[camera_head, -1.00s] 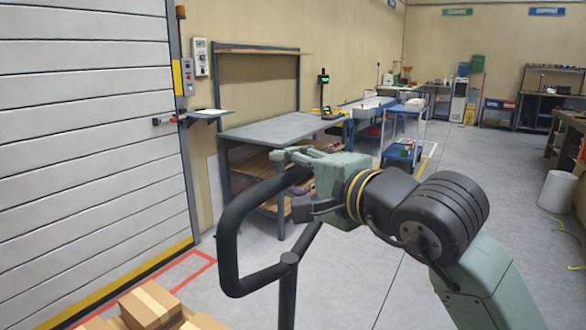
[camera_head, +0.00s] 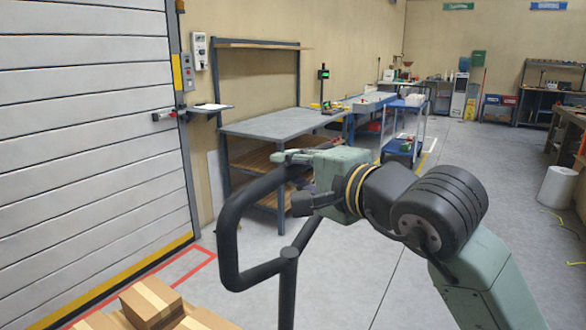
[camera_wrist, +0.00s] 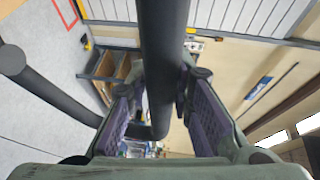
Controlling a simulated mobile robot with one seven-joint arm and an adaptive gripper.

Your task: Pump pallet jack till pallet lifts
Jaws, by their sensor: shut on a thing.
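The pallet jack's dark handle (camera_head: 231,240) is a looped bar on a post (camera_head: 288,285) in the head view. My gripper (camera_head: 296,165) is shut on the upper bar of this handle. In the wrist view the handle bar (camera_wrist: 165,60) runs between the two fingers of my gripper (camera_wrist: 160,105), with purple pads on either side. Cardboard boxes (camera_head: 150,302) show at the bottom left of the head view. The pallet, the jack's forks and its base are out of view.
A white roller door (camera_head: 85,130) stands at the left, with red floor marking (camera_head: 185,275) in front. A grey workbench (camera_head: 285,124) and a blue cart (camera_head: 403,148) stand behind.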

